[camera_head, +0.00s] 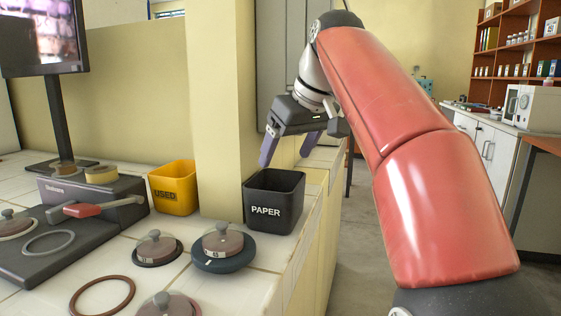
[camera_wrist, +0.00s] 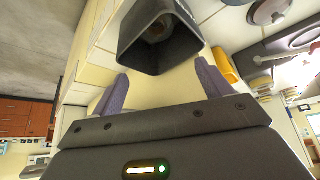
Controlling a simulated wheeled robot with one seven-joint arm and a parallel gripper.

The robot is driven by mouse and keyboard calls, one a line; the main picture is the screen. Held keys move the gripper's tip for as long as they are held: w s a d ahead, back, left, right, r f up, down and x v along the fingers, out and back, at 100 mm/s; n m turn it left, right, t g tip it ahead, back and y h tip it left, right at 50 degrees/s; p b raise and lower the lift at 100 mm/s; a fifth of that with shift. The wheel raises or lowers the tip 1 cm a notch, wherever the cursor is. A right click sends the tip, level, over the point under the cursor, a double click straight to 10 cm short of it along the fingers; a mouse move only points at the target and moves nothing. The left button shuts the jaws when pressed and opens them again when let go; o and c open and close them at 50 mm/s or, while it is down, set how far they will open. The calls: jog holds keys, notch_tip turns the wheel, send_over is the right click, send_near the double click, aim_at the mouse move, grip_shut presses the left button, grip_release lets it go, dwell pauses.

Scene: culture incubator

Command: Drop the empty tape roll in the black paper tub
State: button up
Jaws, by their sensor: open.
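The black tub marked PAPER (camera_head: 273,213) stands upright at the counter's right edge, beside a pillar. In the wrist view the tub (camera_wrist: 135,52) is seen from above, and a round brownish thing that looks like a tape roll (camera_wrist: 154,32) lies inside it, partly in shadow. My gripper (camera_head: 285,158) is above the tub, its purple fingers pointing down. In the wrist view the gripper (camera_wrist: 161,70) is open, with nothing between its fingers. The inside of the tub is hidden in the head view.
A yellow tub marked USED (camera_head: 173,187) stands left of the black one. Tan rolls (camera_head: 101,174) sit on a grey device at left. Several lidded dishes (camera_head: 223,245) and a brown ring (camera_head: 102,296) lie on the tiled counter. Open floor lies right of the counter.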

jog(key=p+v, duration=0.1)
jog(key=v, duration=0.5)
jog(key=s+d+f+m+h, duration=0.1)
jog(key=s+d+f+m, duration=0.1)
jog(key=s+f, duration=0.5)
jog(key=s+d+f+m+h, duration=0.1)
jog(key=s+f, duration=0.6)
jog(key=f, duration=0.8)
jog(key=s+d+f+m+h, duration=0.1)
jog(key=s+d+f+m, duration=0.2)
jog(key=s+f, duration=0.4)
notch_tip(320, 180, down, 4)
jog(key=shift+s+d+f+m+t, duration=0.15)
jog(key=shift+d+m+t, duration=0.2)
jog(key=shift+d, duration=0.4)
